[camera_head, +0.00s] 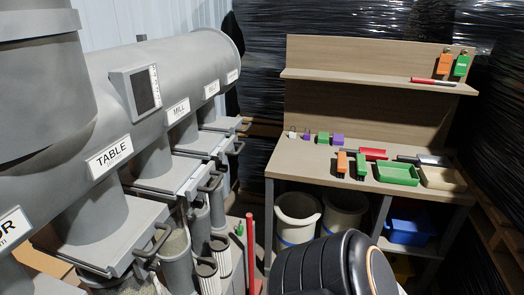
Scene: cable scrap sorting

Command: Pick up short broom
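No short broom can be singled out with certainty. A small orange brush-like tool (341,163) and a small green one (361,167) lie side by side on the workbench top (310,155), near its front edge. A similar orange piece (443,65) and green piece (461,66) stand or hang above the right end of the upper shelf (350,78). A red upright handle (250,245) rises from the floor left of the bench; its lower end is out of clear view. Neither gripper is in view; a black ribbed part, probably mine, fills the bottom centre.
A green tray (397,174) and a beige tray (443,179) sit at the bench's right. White buckets (298,217) and a blue bin (409,227) stand beneath. Grey machinery with protruding handles (152,240) lines the left. The bench top's left front is mostly clear.

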